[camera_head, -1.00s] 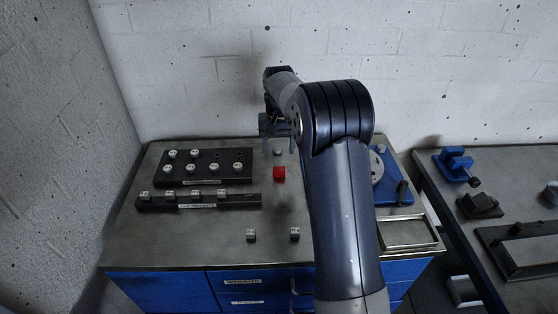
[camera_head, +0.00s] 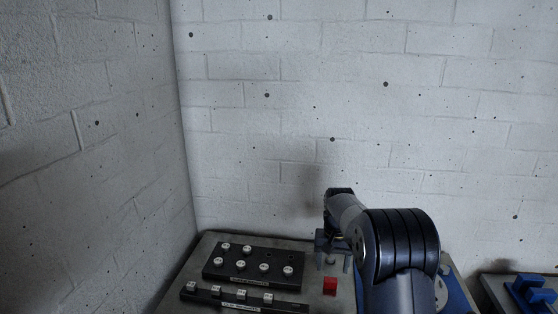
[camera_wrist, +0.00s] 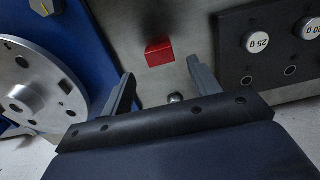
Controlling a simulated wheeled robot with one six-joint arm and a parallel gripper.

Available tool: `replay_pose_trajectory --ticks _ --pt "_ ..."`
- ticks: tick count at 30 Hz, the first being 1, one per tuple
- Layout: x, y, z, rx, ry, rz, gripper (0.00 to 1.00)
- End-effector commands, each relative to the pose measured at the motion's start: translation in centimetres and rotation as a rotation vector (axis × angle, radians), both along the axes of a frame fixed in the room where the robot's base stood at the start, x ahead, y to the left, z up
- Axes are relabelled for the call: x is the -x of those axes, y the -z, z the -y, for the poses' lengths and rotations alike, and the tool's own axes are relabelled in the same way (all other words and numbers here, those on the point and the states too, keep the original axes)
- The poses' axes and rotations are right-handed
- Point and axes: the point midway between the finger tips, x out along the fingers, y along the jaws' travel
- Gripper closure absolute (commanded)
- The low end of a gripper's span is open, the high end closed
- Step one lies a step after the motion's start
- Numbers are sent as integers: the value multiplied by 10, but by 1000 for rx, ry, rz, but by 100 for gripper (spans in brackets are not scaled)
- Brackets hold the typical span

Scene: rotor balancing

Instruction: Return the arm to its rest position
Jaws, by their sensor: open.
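My gripper (camera_wrist: 160,92) is open and empty in the wrist view, its two fingers apart above the bench top. A red block (camera_wrist: 159,52) lies beyond and between the fingertips, and a small metal knob-like piece (camera_wrist: 175,98) shows near the gripper's palm. In the head view my arm rises from the lower right, and my gripper (camera_head: 332,240) hangs over the back of the bench, partly hidden by the wrist. The red block (camera_head: 330,286) sits on the bench in front of it.
A black weight block (camera_head: 255,268) with several round weights stands at left, with a labelled rail (camera_head: 240,303) before it. A silver rotor disc (camera_wrist: 35,88) on a blue base (camera_wrist: 75,40) is at the other side. A white brick wall (camera_head: 300,100) stands behind the bench.

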Motion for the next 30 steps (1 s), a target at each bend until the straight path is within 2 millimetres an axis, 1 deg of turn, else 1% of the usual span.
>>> replay_pose_trajectory --ticks 1,6,9,13,18,30 --pt "1 10 0 0 0 -5 42" --pt "1 44 0 0 0 -4 42" --pt "3 58 -1 0 0 -2 42" --pt "14 56 -3 0 -1 1 42" --pt "22 56 -5 0 0 0 42" --pt "23 56 -5 0 0 0 42"
